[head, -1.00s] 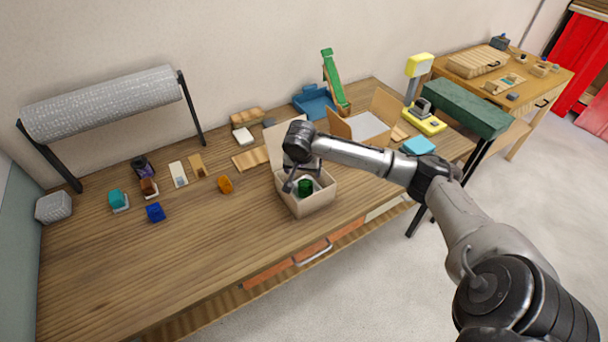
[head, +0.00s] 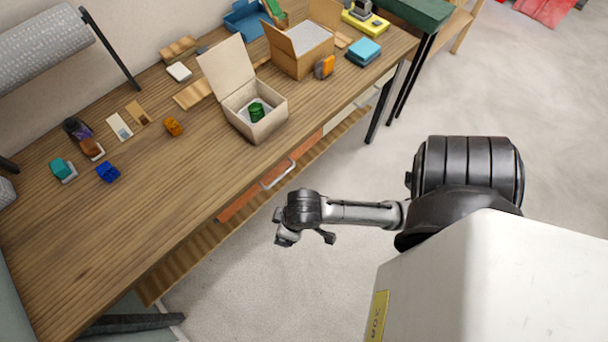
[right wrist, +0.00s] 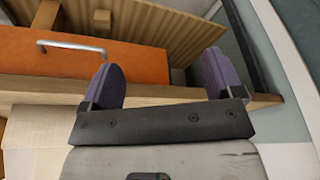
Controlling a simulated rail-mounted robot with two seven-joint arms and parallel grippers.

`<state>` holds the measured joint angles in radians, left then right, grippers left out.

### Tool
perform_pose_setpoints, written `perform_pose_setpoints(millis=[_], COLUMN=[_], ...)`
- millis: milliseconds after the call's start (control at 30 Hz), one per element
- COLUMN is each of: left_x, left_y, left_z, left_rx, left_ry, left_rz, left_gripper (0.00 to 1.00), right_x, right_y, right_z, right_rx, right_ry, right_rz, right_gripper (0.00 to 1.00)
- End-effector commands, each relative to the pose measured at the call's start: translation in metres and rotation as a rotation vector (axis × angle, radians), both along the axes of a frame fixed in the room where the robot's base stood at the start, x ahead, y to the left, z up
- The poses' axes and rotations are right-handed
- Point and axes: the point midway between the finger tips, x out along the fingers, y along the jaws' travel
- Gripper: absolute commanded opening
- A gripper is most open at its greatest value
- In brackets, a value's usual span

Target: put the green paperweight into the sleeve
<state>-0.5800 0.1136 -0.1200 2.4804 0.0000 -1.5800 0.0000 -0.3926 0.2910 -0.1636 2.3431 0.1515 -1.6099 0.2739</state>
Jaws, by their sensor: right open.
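The green paperweight (head: 257,111) sits inside a small open cardboard box (head: 268,128) on the bench, with its lid standing up at the back. Pale material shows around the paperweight; I cannot tell whether this is the sleeve or whether the paperweight is inside it. My right gripper (head: 306,239) is away from the box, in front of the bench, over the floor. In the right wrist view its two purple fingertips (right wrist: 160,78) are wide apart with nothing between them. My left gripper is not in view.
An orange drawer front with a metal handle (head: 278,174) is on the bench's near side. A larger open box (head: 302,62) stands behind the small box, with an orange item (head: 325,67) and blue block (head: 364,52) beside it. The bench's front left is clear.

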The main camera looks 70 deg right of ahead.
Motion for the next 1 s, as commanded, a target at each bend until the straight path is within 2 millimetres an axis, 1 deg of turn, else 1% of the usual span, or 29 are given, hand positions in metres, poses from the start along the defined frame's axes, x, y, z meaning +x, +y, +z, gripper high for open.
perform_pose_setpoints(millis=[33, 100, 200, 300, 400, 667, 767, 867, 967, 1000], left_x=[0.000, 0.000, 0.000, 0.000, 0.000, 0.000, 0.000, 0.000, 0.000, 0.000], left_y=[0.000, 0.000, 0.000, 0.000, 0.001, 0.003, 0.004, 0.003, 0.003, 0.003], left_z=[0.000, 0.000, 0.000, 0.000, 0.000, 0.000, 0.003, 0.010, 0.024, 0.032], left_rx=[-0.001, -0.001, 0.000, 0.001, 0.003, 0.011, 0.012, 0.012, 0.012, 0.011], left_ry=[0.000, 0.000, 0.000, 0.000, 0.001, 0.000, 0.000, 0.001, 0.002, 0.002], left_rz=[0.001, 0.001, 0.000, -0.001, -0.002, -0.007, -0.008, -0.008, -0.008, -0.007], left_gripper=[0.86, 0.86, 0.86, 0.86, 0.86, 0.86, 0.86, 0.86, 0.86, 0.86], right_x=[-0.016, -0.030, -0.044, -0.051, -0.054, -0.054, -0.054, -0.054, -0.054, -0.054], right_y=[0.007, 0.012, 0.014, 0.015, 0.015, 0.015, 0.015, 0.015, 0.015, 0.015], right_z=[0.002, 0.007, 0.012, 0.015, 0.016, 0.016, 0.019, 0.027, 0.041, 0.049], right_rx=[0.001, -0.013, -0.033, -0.045, -0.053, -0.053, -0.052, -0.052, -0.052, -0.052], right_ry=[-0.004, -0.016, -0.025, -0.028, -0.028, -0.028, -0.028, -0.027, -0.027, -0.027], right_rz=[0.022, 0.056, 0.086, 0.105, 0.112, 0.114, 0.113, 0.113, 0.113, 0.113], right_gripper=[0.86, 0.86, 0.86, 0.86, 0.86, 0.86, 0.86, 0.86, 0.86, 0.86])
